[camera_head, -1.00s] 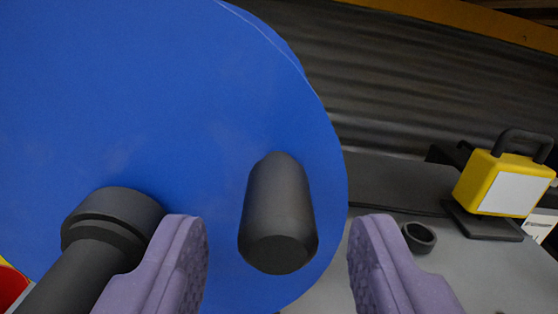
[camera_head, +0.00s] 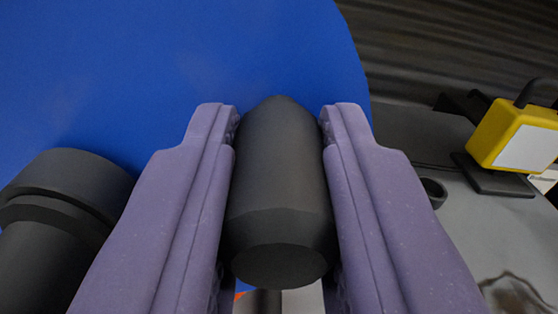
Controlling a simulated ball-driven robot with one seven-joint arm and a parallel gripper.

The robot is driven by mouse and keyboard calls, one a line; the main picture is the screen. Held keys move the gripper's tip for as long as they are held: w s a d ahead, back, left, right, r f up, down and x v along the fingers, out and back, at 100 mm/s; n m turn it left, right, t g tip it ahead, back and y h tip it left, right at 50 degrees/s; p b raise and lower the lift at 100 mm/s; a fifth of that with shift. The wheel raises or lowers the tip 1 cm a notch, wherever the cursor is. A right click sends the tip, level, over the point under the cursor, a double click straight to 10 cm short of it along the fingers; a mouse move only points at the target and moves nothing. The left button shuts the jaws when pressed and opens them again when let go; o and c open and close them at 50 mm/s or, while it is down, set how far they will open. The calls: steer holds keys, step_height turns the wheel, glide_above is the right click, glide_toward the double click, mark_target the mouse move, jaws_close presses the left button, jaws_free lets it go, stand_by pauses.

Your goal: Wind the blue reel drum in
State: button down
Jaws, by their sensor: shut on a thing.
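The blue reel drum (camera_head: 190,75) fills the upper left of the view as a large flat disc. A dark grey crank handle (camera_head: 278,185) sticks out from its face toward me, near the disc's lower right edge. My gripper (camera_head: 278,125) is shut on this handle, with one purple finger against each side. A thick dark hub or axle (camera_head: 65,215) stands out from the disc at the lower left, beside my left finger. The lower edge of the drum is hidden behind my fingers and the handle.
A yellow lamp-like box (camera_head: 515,138) with a white panel and dark handle stands on a grey surface (camera_head: 465,235) at the right. A small dark ring (camera_head: 433,190) lies nearer, close to my right finger. A dark corrugated wall (camera_head: 455,45) is behind.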

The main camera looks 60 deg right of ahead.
steer(key=shift+f, duration=0.15)
